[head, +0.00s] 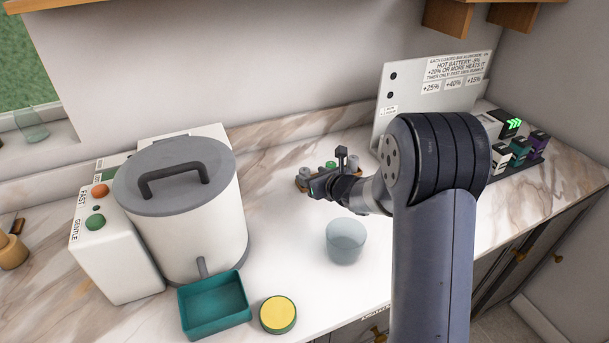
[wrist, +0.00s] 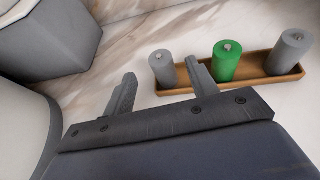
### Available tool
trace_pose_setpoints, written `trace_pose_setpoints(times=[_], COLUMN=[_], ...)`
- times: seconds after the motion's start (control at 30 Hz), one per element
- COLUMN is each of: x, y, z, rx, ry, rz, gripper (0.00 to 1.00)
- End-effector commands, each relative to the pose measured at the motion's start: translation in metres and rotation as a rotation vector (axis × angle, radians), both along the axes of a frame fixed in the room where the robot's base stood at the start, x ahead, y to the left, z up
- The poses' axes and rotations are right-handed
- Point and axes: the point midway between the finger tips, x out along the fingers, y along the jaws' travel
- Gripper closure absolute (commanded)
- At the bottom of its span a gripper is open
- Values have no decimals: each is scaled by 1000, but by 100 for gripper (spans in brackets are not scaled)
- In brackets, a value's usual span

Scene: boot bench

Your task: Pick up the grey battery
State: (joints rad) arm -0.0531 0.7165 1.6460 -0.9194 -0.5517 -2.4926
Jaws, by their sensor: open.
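Two grey batteries and one green battery (wrist: 227,61) stand upright in a row in a shallow wooden tray (wrist: 257,85). In the wrist view one grey battery (wrist: 163,69) is at the tray's left end and the other grey battery (wrist: 289,53) at its right end. My gripper (wrist: 160,70) is open. The left grey battery appears between its two fingers, closer to the right finger; I cannot tell how far beyond the fingertips it is. In the head view my gripper (head: 318,188) is at the tray, and my arm hides part of the row.
A white machine with a grey-lidded drum (head: 195,225) stands left on the marble counter. A teal tray (head: 215,304) and a yellow-topped round tin (head: 278,314) are in front. A clear cup (head: 345,241) stands close to my arm. A sign panel (head: 430,95) is behind.

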Motion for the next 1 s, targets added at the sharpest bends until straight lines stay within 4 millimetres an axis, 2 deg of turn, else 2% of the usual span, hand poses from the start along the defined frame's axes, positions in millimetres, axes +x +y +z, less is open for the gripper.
trace_pose_setpoints(times=[0.23,0.57,1.0], x=[22,26,26], y=[12,14,14], z=[-8,-11,-11], rx=[0,0,0], ry=[0,0,0], rz=[2,0,0], gripper=[45,45,80])
